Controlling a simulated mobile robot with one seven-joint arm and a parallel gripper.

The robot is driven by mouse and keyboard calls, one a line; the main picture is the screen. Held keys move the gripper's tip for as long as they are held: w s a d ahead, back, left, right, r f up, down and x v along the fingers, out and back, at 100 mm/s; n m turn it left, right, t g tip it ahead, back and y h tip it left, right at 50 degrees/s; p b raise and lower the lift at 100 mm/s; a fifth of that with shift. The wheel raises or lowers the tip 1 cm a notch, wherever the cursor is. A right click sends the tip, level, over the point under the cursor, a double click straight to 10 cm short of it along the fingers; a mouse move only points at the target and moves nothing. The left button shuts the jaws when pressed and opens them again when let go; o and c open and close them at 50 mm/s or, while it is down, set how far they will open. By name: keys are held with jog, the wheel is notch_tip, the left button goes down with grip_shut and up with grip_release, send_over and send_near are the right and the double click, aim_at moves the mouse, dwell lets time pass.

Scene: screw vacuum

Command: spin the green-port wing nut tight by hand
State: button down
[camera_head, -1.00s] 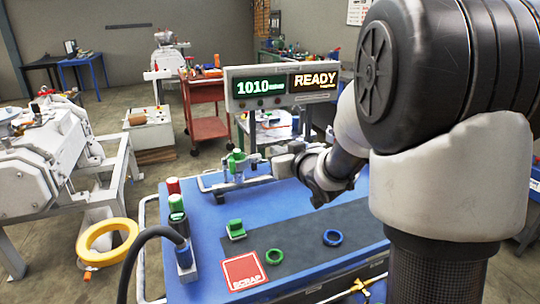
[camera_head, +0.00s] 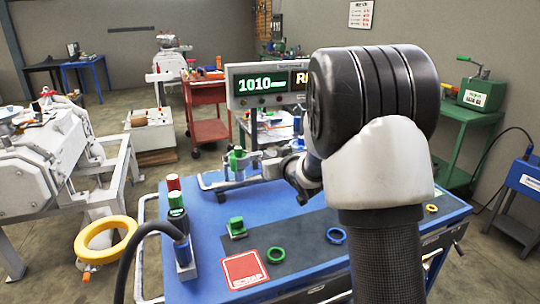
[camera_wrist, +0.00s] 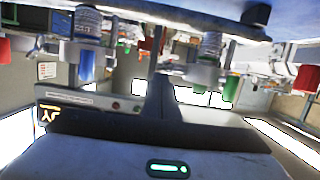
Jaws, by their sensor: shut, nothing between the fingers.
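The green port (camera_head: 237,160) stands on the fixture at the back of the blue bench, below the display. Its wing nut is too small to make out in the head view. My gripper (camera_head: 260,161) is shut and empty, just right of the green port; whether it touches is not clear. In the wrist view, which appears upside down, a green part (camera_wrist: 231,86) hangs beside a metal cylinder (camera_wrist: 211,45), and a blue part (camera_wrist: 87,65) is at left. The fingertips cannot be made out there.
The display (camera_head: 268,84) reads 1010, its right side hidden by my arm. A green block (camera_head: 236,227), green ring (camera_head: 277,255) and blue ring (camera_head: 336,235) lie on the dark mat. Red (camera_head: 173,183) and green-topped posts and a red scrap pad (camera_head: 243,270) are at left.

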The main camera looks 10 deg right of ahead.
jog(key=shift+d+f+m+y+p, duration=0.15)
jog(key=shift+d+m+y+p, duration=0.15)
jog(key=shift+m+p, duration=0.7)
notch_tip(320, 180, down, 5)
jog(key=m+t+y+p, duration=0.1)
jog(key=m+p, duration=0.1)
jog(key=m, duration=0.4)
jog(key=m+y+p, duration=0.1)
jog(key=m+p, duration=0.1)
jog(key=m, duration=0.4)
jog(key=m+t+y+p, duration=0.1)
jog(key=m+y+p, duration=0.1)
jog(key=m, duration=0.4)
jog(key=shift+a+r+m+t, duration=0.15)
jog(key=shift+r+m+t, duration=0.05)
jog(key=shift+m+t, duration=0.1)
jog(key=shift+a+m, duration=0.2)
jog(key=shift+m, duration=0.4)
dwell(0.9)
dwell(0.3)
